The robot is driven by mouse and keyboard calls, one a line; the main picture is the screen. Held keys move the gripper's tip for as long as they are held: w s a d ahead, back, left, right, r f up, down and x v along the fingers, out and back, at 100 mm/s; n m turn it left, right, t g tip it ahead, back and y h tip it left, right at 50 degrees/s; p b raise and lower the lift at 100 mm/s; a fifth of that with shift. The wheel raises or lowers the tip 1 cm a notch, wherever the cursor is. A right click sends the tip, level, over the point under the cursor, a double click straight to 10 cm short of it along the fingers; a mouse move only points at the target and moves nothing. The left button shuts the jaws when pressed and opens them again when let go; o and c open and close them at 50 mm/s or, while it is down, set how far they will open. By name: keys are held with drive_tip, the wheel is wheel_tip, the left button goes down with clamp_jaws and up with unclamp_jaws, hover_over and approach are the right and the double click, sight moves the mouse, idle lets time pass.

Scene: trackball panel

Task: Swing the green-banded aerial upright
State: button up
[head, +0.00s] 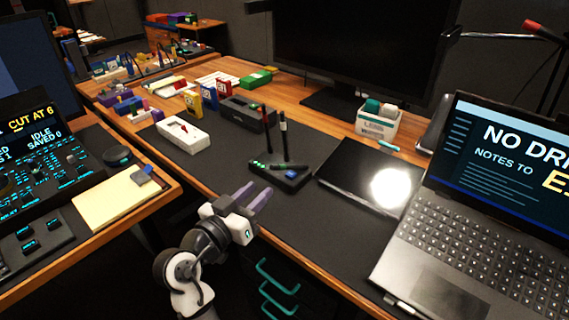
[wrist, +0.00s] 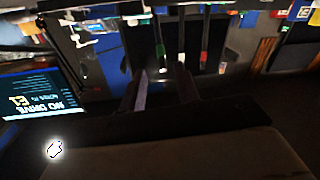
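A small black device (head: 290,180) with a blue button (head: 291,174) sits on the dark desk mat. A dark aerial with green marks (head: 278,166) lies flat across the device's top. The fingers also show in the wrist view (wrist: 162,84).
A dark glossy tablet (head: 365,188) and a laptop (head: 480,235) lie right of the device. A white box (head: 182,134) and a black holder (head: 248,113) stand behind it. A monitor (head: 355,45) rises at the back. The mat left of the device is clear.

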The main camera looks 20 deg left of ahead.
sight(282, 168)
drive_tip(key=p+x, duration=0.1)
drive_tip(key=x, duration=0.9)
drive_tip(key=shift+w+p, duration=0.25)
drive_tip(key=shift+p, duration=0.05)
clamp_jaws()
